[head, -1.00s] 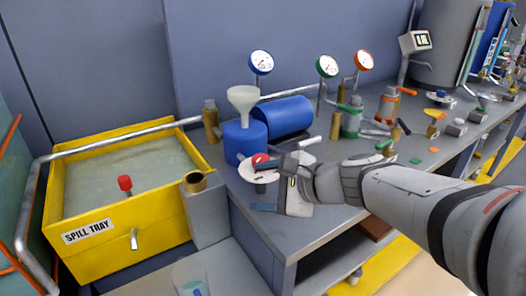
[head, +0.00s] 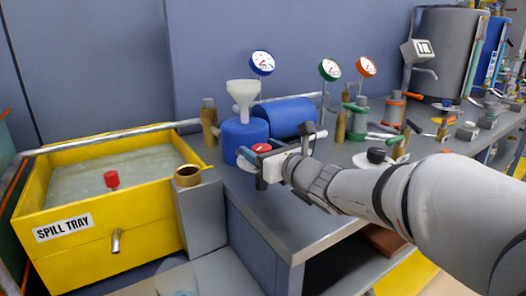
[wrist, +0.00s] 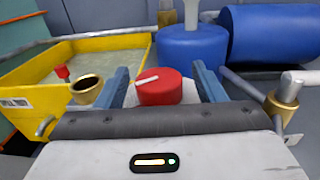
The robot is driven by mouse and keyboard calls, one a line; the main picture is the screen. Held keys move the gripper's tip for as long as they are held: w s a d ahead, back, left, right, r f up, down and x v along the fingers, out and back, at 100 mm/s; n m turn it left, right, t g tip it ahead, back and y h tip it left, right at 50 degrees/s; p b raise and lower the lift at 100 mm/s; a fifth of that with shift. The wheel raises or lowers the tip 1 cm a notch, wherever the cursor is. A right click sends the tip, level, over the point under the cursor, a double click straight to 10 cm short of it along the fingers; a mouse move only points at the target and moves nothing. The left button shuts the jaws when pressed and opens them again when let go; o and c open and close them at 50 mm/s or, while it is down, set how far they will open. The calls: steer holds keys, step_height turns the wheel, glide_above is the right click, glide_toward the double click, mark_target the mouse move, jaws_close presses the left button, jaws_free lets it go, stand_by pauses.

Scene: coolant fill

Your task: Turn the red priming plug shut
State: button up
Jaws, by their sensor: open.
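The red priming plug (wrist: 158,88) is a round red knob with a white line across its top. In the wrist view it sits between the two blue fingers of my gripper (wrist: 163,84), with a visible gap on each side. The white line points up and to the right. In the head view the plug (head: 261,148) shows just past the end of my gripper (head: 263,165), beside the blue tank with the white funnel. My gripper is open. Its wrist hides part of the plug's mount in the head view.
A yellow spill tray (head: 150,237) with liquid and another red knob (head: 111,179) stands at left, next to a brass cup (head: 187,176). A blue tank (head: 246,135), blue cylinder (head: 287,118), gauges and fittings stand along the bench (head: 290,222). Its front edge lies below my arm.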

steer(key=shift+x, duration=1.1)
steer(key=shift+c, duration=0.2)
